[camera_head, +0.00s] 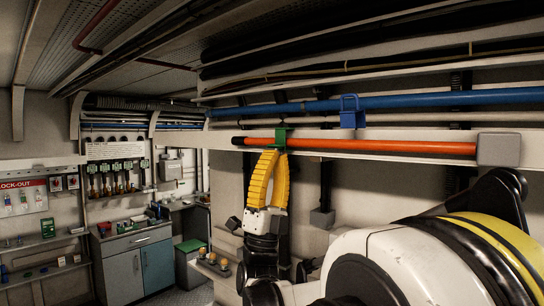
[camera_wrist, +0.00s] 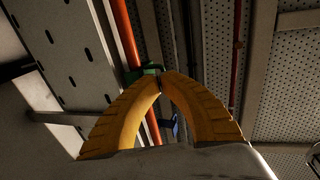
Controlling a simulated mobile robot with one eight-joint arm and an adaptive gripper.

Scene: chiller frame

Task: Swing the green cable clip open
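The green cable clip (camera_head: 281,135) sits on the orange cable (camera_head: 370,146) under the blue pipe, left of the picture's middle in height terms and near its centre. My gripper (camera_head: 274,153) reaches up from below, its yellow fingers at the clip's lower part. In the wrist view the curved fingers (camera_wrist: 162,76) come together at their tips, right at the green clip (camera_wrist: 150,69), which is partly hidden behind them. The tips look shut on the clip's lower edge; the exact contact is small and dark. The clip appears to be around the cable.
A blue clip (camera_head: 352,112) is on the blue pipe (camera_head: 440,99) to the right. A grey block (camera_head: 498,149) stands at the orange cable's right end. My arm fills the lower right. A cabinet (camera_head: 137,262) and a tool board stand farther back at left.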

